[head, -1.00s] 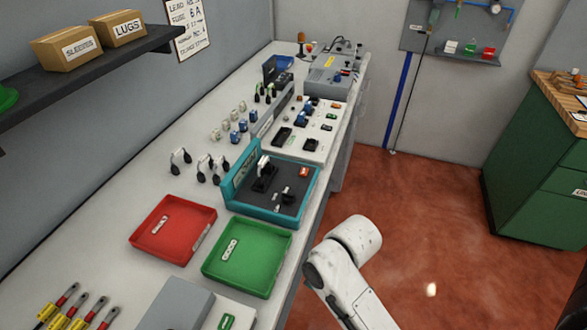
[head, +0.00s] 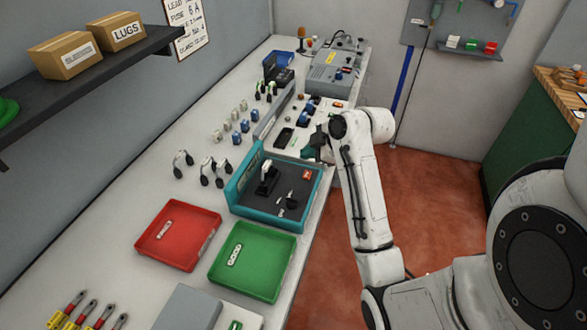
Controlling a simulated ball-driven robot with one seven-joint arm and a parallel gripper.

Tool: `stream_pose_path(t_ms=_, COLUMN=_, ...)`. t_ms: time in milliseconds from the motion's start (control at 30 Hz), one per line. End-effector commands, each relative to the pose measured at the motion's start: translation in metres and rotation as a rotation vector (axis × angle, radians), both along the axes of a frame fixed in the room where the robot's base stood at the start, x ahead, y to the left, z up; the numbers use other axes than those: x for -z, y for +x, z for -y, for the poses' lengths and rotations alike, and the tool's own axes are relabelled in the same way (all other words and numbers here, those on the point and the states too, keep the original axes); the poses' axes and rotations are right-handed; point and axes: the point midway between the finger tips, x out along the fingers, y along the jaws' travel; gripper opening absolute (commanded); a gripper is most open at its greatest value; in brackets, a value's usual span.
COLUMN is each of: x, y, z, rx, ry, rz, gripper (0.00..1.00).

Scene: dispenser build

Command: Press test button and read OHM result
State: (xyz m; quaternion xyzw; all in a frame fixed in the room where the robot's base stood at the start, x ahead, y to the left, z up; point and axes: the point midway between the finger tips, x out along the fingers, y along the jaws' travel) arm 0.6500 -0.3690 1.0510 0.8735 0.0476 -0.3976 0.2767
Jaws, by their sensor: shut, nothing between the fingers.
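A teal-framed test fixture (head: 242,207) with a dark floor stands on the bench. A black part with a white top (head: 266,178) sits in it, and small metal pieces (head: 288,203) lie nearer its front right. A small red-orange piece (head: 306,175) is at its far right corner; I cannot tell whether it is the test button. No ohm reading is legible in the head view. My gripper (head: 312,148) is small and dark, shut and empty, just beyond the fixture's far right corner. It partly hides the white board behind.
A red tray (head: 150,244) and a green tray marked GOOD (head: 222,270) lie in front of the fixture. Several leads and connectors stand to its left. A grey box (head: 333,72) is at the bench's far end. A shelf with cartons (head: 66,57) hangs at upper left.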

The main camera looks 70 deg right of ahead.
Motion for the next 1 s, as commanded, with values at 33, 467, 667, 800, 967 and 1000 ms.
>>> stream_pose_path(t_ms=33, x=-0.007, y=-0.004, z=0.010, rx=-0.001, ry=-0.022, rz=0.007, gripper=0.00)
stream_pose_path(t_ms=467, x=-0.017, y=-0.010, z=0.025, rx=-0.018, ry=-0.068, rz=0.020, gripper=0.00)
stream_pose_path(t_ms=667, x=-0.014, y=-0.010, z=0.025, rx=-0.018, ry=-0.068, rz=0.020, gripper=0.00)
stream_pose_path(t_ms=800, x=-0.006, y=-0.010, z=0.025, rx=-0.017, ry=-0.067, rz=0.020, gripper=0.00)
stream_pose_path(t_ms=967, x=0.011, y=-0.010, z=0.025, rx=-0.017, ry=-0.067, rz=0.018, gripper=0.00)
stream_pose_path(t_ms=1000, x=0.016, y=-0.010, z=0.025, rx=-0.017, ry=-0.067, rz=0.018, gripper=0.00)
